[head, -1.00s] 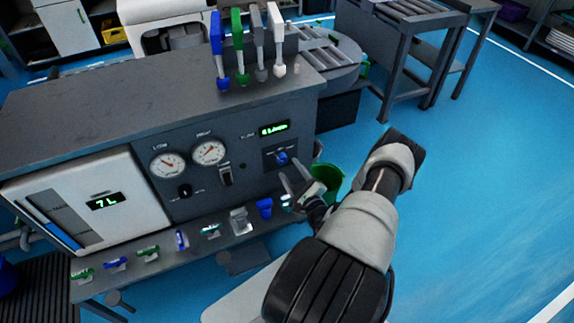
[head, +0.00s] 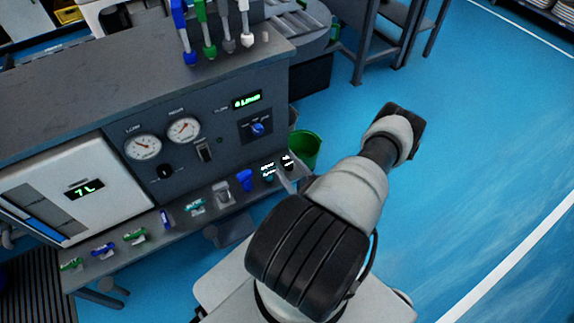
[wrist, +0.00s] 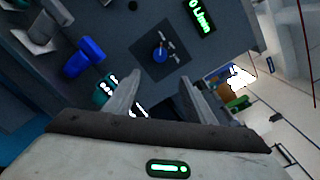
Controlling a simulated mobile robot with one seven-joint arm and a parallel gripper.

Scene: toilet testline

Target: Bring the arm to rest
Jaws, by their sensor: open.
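My gripper (wrist: 160,98) shows in the wrist view with its two grey fingers apart and nothing between them. In the head view my gripper is mostly hidden behind my own arm; only a light finger tip shows beside the right end of the bench shelf. The bench panel's blue knob (head: 257,129) is beyond the fingers and apart from them, and it also shows in the wrist view (wrist: 160,55).
The test bench (head: 215,150) has two gauges, a switch and a shelf (head: 150,245) with several small parts. A green bin (head: 304,148) stands at its right end. Blue floor (head: 480,150) is clear to the right.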

